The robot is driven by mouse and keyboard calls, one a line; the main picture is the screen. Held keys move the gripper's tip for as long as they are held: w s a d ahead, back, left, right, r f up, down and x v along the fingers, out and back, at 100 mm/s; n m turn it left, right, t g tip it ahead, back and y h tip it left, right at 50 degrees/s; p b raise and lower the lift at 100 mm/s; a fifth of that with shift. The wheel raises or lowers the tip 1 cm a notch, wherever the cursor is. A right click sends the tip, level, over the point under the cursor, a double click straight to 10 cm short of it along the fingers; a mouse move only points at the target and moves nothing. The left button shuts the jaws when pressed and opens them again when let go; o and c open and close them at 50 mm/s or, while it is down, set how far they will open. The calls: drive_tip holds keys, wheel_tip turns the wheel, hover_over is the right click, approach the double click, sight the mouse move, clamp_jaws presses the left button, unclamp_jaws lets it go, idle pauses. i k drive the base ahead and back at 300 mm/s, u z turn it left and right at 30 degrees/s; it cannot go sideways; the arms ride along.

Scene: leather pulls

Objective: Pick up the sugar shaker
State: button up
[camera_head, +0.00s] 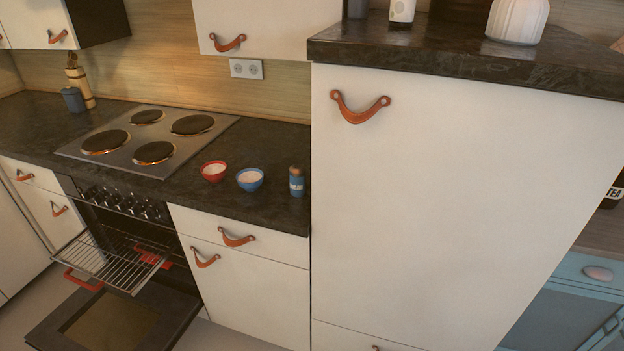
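A small blue shaker (296,182) with a brownish top and pale lettering, too small to read for certain, stands upright on the dark countertop (240,145). It looks like the sugar shaker. It is near the counter's right end, close to the tall white cabinet and just right of a blue bowl (250,179). My gripper is not in view.
A red bowl (213,171) stands left of the blue one. A hob (150,137) is farther left. The oven door (95,318) hangs open below, with its rack (115,262) pulled out. The tall cabinet (440,200) rises right of the shaker.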

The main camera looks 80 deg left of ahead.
sight(298, 172)
drive_tip(key=u, duration=0.15)
drive_tip(key=i, duration=0.55)
drive_tip(key=u, duration=0.4)
drive_tip(key=k, duration=0.2)
drive_tip(key=u, duration=2.6)
drive_tip(key=k, duration=0.25)
drive_tip(key=u, duration=1.45)
